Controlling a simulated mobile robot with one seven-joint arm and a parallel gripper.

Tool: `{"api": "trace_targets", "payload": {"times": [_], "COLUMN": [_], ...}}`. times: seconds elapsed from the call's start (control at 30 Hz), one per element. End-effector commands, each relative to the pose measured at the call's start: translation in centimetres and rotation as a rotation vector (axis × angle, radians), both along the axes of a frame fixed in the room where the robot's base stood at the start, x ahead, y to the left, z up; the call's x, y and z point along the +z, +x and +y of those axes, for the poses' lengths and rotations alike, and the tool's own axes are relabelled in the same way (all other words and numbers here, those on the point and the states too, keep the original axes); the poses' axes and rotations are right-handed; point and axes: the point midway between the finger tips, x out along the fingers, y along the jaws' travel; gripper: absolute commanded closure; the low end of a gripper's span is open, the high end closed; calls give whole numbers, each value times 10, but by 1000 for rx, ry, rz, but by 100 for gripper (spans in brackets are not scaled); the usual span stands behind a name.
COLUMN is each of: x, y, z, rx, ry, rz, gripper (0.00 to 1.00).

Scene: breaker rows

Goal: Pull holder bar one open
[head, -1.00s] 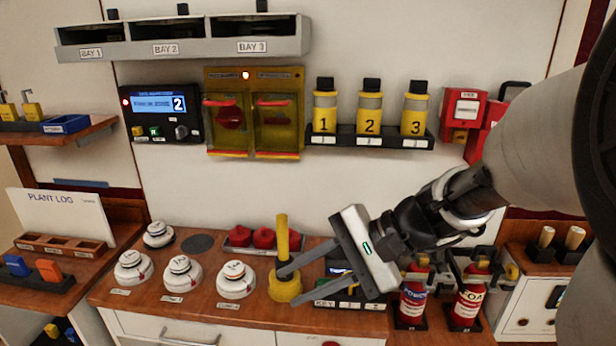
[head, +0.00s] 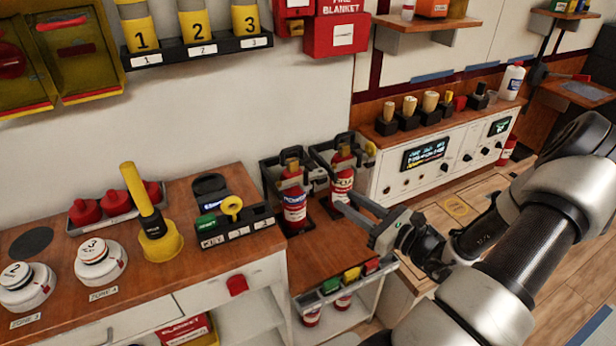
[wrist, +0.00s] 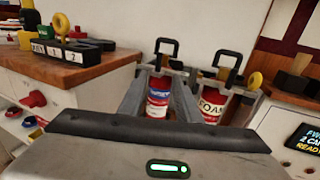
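Two red extinguishers stand side by side in dark holders on the low wooden shelf. The powder one (head: 294,207) is on the left and the foam one (head: 342,180) on the right; they also show in the wrist view as powder (wrist: 158,100) and foam (wrist: 211,105). Dark looped handles (wrist: 166,47) rise above the holders, with grey bar pieces near the bottle necks. Which part is holder bar one I cannot tell for sure. My gripper (head: 343,202) is open and empty, in front of the extinguishers. In the wrist view its fingers flank the powder bottle's image; contact is not visible.
A wooden counter with a yellow post (head: 145,200) and a key rack (head: 236,226) stands left. A white console (head: 440,160) stands right. Small coloured blocks (head: 350,275) sit along the low shelf's front. The floor at right is open.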

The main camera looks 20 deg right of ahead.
Motion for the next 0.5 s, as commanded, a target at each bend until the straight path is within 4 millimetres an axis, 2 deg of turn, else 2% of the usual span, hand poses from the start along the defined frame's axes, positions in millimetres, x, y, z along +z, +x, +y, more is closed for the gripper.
{"api": "trace_targets", "payload": {"times": [0.5], "x": [-1], "y": [103], "z": [40], "rx": [7], "ry": [-2], "rz": [-2], "gripper": [69]}}
